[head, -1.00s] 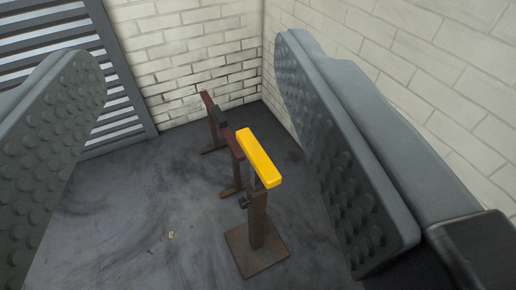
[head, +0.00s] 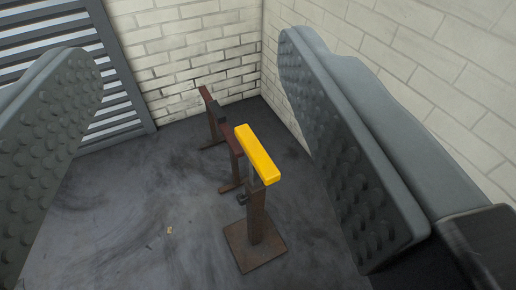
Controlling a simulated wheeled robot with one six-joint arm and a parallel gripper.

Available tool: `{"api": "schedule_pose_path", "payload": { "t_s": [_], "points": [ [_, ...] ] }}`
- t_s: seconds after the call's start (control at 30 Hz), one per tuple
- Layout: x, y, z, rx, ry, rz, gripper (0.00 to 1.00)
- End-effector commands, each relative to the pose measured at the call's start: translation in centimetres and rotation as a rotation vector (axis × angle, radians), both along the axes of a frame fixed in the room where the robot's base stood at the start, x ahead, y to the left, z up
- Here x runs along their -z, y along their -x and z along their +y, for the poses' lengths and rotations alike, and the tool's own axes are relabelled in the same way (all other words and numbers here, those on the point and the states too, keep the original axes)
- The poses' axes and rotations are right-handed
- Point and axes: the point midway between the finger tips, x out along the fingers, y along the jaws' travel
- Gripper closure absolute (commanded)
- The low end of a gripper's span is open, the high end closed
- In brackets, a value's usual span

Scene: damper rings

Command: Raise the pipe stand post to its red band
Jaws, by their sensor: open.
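The pipe stand stands upright on the floor between my jaws. Its yellow top bar (head: 257,154) lies across a short grey post (head: 256,181), which enters a rusty brown column (head: 256,220) on a square base plate (head: 256,247). A small dark clamp knob (head: 242,198) sticks out at the column's left side. No red band shows on the visible part of the post. My gripper (head: 205,165) is open and empty, with one studded grey jaw at the left edge and the other at the right. Neither jaw touches the stand in this view.
Behind the stand is a low rusty trestle (head: 222,138) with a dark block on it. A white brick wall (head: 190,50) closes the back and right, with a slatted grey shutter (head: 65,60) at the back left. The floor left of the stand is clear.

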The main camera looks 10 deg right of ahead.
Motion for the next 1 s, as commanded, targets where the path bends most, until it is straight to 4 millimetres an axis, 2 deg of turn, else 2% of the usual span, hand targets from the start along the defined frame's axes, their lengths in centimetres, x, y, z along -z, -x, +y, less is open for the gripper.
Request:
{"api": "schedule_pose_path", "payload": {
  "t_s": [0.17,0.43,0.7,1.0],
  "points": [
    [0.9,-3.1,-0.3,0.006,0.029,0.115,0.42],
    [3.5,-9.3,-1.1,0.002,0.093,0.37,0.42],
    [6.8,-14.8,-2.1,-0.019,0.147,0.624,0.42],
    [11.1,-20.1,-3.5,-0.066,0.194,0.908,0.42]
  ]
}}
